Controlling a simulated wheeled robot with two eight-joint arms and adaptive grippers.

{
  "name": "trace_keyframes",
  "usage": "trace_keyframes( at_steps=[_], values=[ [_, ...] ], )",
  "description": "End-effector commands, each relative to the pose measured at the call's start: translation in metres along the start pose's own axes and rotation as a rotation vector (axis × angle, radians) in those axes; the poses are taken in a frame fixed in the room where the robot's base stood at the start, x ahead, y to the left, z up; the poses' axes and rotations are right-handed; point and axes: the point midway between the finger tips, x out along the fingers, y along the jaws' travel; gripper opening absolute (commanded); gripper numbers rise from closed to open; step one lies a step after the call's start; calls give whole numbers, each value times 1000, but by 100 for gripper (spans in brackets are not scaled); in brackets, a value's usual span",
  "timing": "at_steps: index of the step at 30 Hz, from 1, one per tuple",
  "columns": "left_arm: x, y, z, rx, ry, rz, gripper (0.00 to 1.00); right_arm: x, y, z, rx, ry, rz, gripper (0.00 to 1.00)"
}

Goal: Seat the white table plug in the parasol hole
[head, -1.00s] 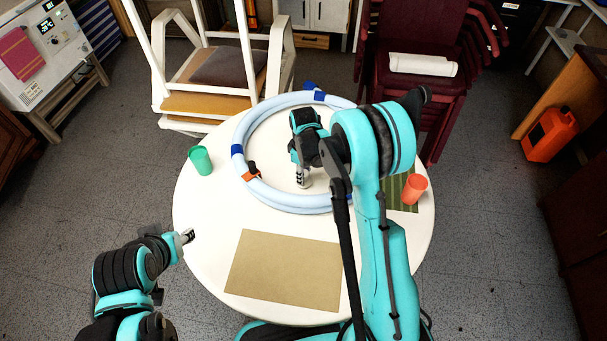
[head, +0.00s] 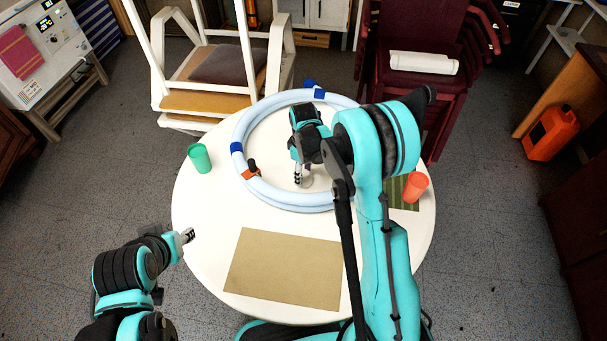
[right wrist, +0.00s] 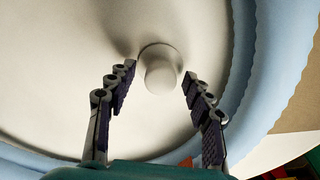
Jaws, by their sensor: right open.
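The white plug (right wrist: 161,72) is a pale round knob with a wider rim, standing on the white table inside the hose ring. In the head view, the plug (head: 307,182) shows small beside my right fingertips. My right gripper (head: 298,182) points down inside the ring. In the right wrist view, my right gripper (right wrist: 159,82) is open, one finger on each side of the plug, with gaps on both sides. The parasol hole is not visible, and how deep the plug sits cannot be told. My left gripper (head: 188,236) hovers near the table's left edge, its jaw state unclear.
A pale blue hose ring (head: 243,125) surrounds my right gripper on the round white table (head: 205,215). A brown mat (head: 285,270) lies at the front. Stacked chairs (head: 425,80) stand behind.

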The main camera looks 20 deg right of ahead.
Motion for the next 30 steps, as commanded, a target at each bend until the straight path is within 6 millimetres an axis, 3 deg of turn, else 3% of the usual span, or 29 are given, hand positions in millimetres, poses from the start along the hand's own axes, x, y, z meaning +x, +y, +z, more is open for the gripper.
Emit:
trace_keyframes(
  at_steps=[9, 15, 30],
  values=[
    [0, 0, 0, 0, 0, 0, 41, -68, 0, 0, 0, 0, 0, 52],
    [0, 0, 0, 0, 0, 0, 41, -98, 0, 0, 0, 0, 0, 52],
    [0, 0, 0, 0, 0, 0, 41, -106, 0, 0, 0, 0, 0, 52]
  ],
)
